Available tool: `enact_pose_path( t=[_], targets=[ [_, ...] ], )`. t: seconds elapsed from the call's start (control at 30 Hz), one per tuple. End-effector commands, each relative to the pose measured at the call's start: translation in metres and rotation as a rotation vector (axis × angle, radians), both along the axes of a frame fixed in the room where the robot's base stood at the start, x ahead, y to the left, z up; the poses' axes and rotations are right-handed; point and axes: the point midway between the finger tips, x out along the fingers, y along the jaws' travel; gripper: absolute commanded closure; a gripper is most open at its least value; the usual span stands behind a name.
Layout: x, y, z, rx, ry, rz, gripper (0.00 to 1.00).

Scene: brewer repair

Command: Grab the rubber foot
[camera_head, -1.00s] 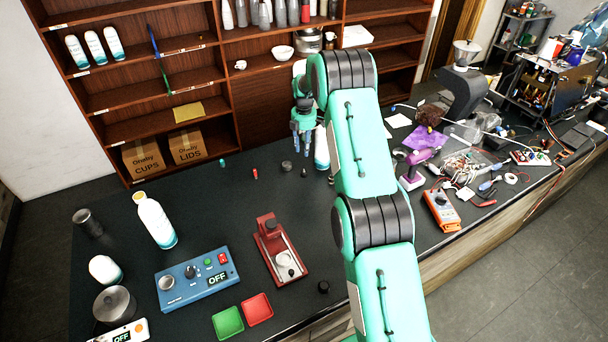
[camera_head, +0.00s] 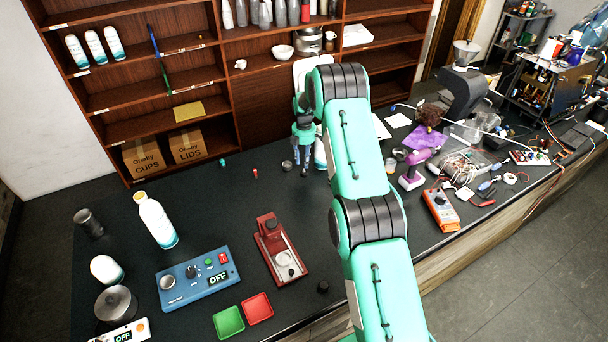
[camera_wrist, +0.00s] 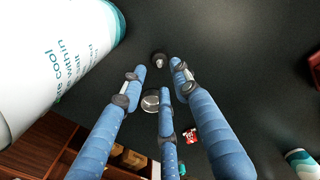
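A small dark round piece with a pale metal centre, which looks like the rubber foot (camera_wrist: 159,59), lies on the black counter in the wrist view. It shows just beyond my gripper's fingertips. My gripper (camera_wrist: 159,76) has blue fingers, spread apart and pointing down with nothing held between them. In the head view my gripper (camera_head: 304,171) is low over the counter's far side and seems to hide the foot. I cannot tell whether the fingertips touch the counter.
A white and teal bottle (camera_wrist: 62,50) stands close to the fingers; in the head view it is partly behind my arm (camera_head: 320,154). A round grey metal part (camera_wrist: 150,101) and a small red part (camera_wrist: 192,136) lie nearby. A red press (camera_head: 278,250) stands nearer the front.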

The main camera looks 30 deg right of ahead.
Motion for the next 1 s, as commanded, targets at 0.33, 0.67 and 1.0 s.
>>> enact_pose_path(
  t=[0.33,0.67,1.0],
  targets=[
    [-0.001,0.0,-0.018,0.001,0.003,0.0,0.7],
    [0.0,-0.001,-0.045,0.0,0.001,0.0,0.7],
    [0.0,-0.001,-0.052,0.0,0.0,0.0,0.7]
  ],
)
